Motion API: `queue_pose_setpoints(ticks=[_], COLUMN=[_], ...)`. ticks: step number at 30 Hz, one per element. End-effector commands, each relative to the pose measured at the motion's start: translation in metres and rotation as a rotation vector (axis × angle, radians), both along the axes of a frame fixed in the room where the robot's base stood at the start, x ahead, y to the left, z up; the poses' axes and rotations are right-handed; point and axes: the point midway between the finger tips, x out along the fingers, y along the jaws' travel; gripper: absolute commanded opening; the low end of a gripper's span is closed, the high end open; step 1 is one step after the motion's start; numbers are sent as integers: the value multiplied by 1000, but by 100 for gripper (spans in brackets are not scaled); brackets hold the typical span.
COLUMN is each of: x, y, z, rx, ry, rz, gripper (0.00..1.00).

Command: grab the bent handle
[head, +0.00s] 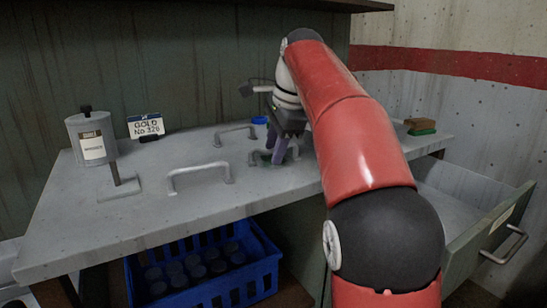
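Three grey handles are fixed on the grey bench top (120,226). A wide one (200,169) stands near the front edge and another (235,129) stands farther back. A third, low handle (256,155) is partly hidden by my gripper (276,154); I cannot tell its full shape, or for certain which handle is the bent one. My gripper points down with its purple fingers right at this third handle. Whether the fingers touch it or close around it is unclear.
A grey canister (92,128) on a stand and a sign card (146,125) stand at the left. A blue round item (259,120) lies behind my gripper. A green-and-brown block (420,127) sits at the right. An open drawer (474,237) juts out at the right; a blue crate (208,284) is below.

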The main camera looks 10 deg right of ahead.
Motion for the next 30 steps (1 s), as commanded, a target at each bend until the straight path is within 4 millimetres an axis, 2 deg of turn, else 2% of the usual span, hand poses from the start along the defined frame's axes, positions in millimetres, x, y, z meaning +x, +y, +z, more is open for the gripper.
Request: queue_pose_setpoints(ticks=[5, 13, 24, 30], x=[0, 0, 0, 0], y=[0, 0, 0, 0], z=[1, 1, 3, 24], rx=[0, 0, 0, -1], ry=[0, 0, -1, -2], rz=[0, 0, 0, -1], gripper=[35, 0, 0, 0])
